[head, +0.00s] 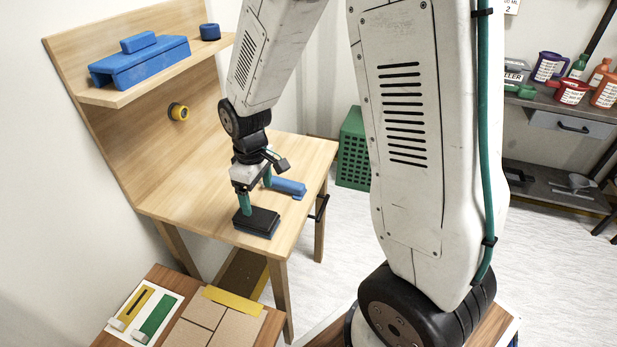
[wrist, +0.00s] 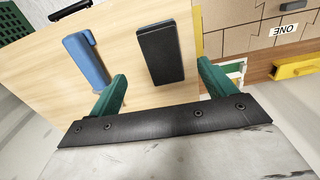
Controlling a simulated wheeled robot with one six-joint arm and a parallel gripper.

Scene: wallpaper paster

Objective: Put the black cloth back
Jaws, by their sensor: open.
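A flat black block (head: 258,221), the only thing here that could be the black cloth, lies near the front edge of the wooden table (head: 300,150). A blue layer shows under it. In the wrist view the black block (wrist: 160,52) appears ahead, between the two green fingers. My gripper (head: 256,193) is open and empty, pointing down just above or behind the block. Its fingers (wrist: 163,72) show on both sides in the wrist view. I cannot tell whether they touch the block. A blue tool (head: 287,187) lies to the right of it, also seen in the wrist view (wrist: 87,60).
A shelf (head: 155,72) above the table holds a blue holder (head: 140,62) and a small blue cup-like piece (head: 210,32). A yellow-black round piece (head: 178,111) is on the back panel. A low table with boards (head: 215,315) stands in front. A green crate (head: 353,150) stands behind.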

